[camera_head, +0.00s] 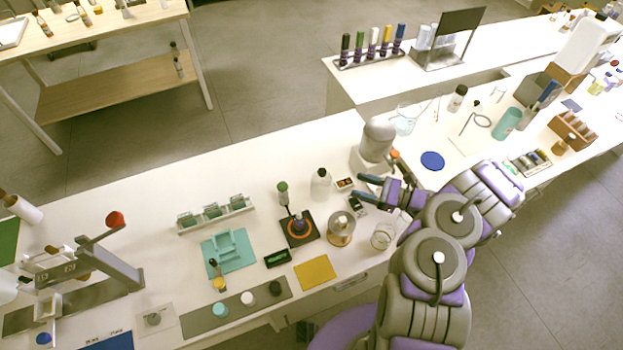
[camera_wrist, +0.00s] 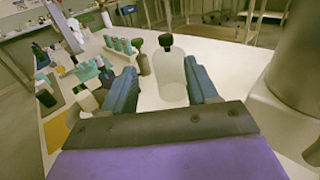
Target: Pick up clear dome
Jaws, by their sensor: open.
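A clear dome-like piece (camera_head: 341,224) with a brownish round base stands on the white bench in the head view, left of and nearer than my gripper. I cannot single it out surely in the wrist view. My gripper (camera_head: 364,188) is open and empty above the bench, its fingers pointing left. In the wrist view my gripper (camera_wrist: 165,92) has its two blue fingers apart. A pale translucent bottle (camera_wrist: 172,80) with a dark cap shows between them, beyond the tips; the bottle also shows in the head view (camera_head: 320,187).
A grey rounded apparatus (camera_head: 377,143) stands close behind my gripper. A glass beaker (camera_head: 382,237) stands near my arm. The far-left back of the bench is clear.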

